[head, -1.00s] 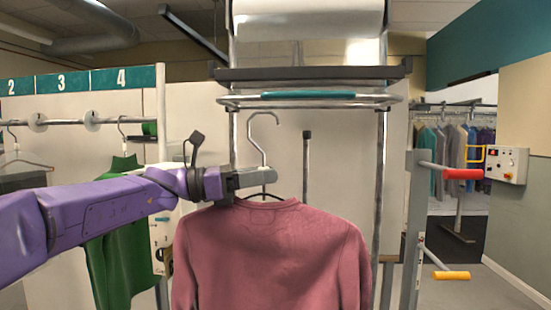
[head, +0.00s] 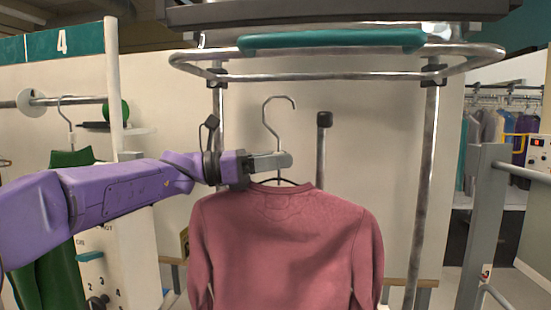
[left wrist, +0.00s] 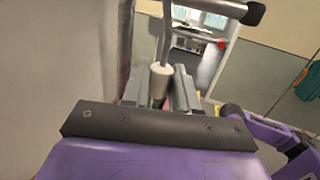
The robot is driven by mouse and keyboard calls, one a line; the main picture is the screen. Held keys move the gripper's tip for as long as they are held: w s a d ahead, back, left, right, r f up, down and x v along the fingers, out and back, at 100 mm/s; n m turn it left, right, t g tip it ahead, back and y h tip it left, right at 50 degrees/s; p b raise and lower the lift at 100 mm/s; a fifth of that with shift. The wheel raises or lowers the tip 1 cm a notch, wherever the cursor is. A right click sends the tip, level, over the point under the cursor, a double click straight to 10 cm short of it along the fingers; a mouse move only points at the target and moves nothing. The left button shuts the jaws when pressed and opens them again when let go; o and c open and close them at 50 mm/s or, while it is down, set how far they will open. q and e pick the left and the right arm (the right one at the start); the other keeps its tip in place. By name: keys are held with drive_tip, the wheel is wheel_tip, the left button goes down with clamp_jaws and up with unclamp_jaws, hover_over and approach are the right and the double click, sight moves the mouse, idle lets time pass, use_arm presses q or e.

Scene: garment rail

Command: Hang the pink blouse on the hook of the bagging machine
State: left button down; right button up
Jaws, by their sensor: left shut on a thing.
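The pink blouse (head: 285,240) hangs from a hanger with a metal hook (head: 278,120) in the head view. My left gripper (head: 270,163) is shut on the hanger's neck, just above the blouse's collar. In the left wrist view the hanger's pale neck (left wrist: 161,82) stands between the fingers (left wrist: 158,95). The bagging machine (head: 428,160) is a metal frame behind the blouse. A dark-capped upright post (head: 323,150) stands right of the hanger hook, apart from it in the picture. I cannot tell whether this post is the machine's hook. My right gripper is not in view.
A rounded metal rail with a teal bar (head: 330,40) spans above the hanger hook. A grey post frame (head: 481,220) stands at right. At left, a green garment (head: 40,270) hangs under a rail below sign 4 (head: 62,43). More clothes (head: 500,130) hang at the back right.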

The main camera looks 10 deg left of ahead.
use_arm(q)
drive_tip(key=p, duration=0.4)
hover_over(319, 185)
drive_tip(key=shift+w+a+r, duration=0.1)
drive_tip(key=shift+w+r, duration=0.1)
drive_tip(key=shift+r, duration=0.05)
wheel_tip(319, 185, down, 2)
drive_tip(key=shift+f+b, duration=0.1)
drive_tip(key=shift+b, duration=0.95)
drive_tip(key=shift+w+f+b, duration=0.1)
drive_tip(key=shift+f+b, duration=0.25)
drive_tip(key=shift+b, duration=0.2)
drive_tip(key=shift+r, duration=0.1)
drive_tip(key=c, duration=0.8)
unclamp_jaws()
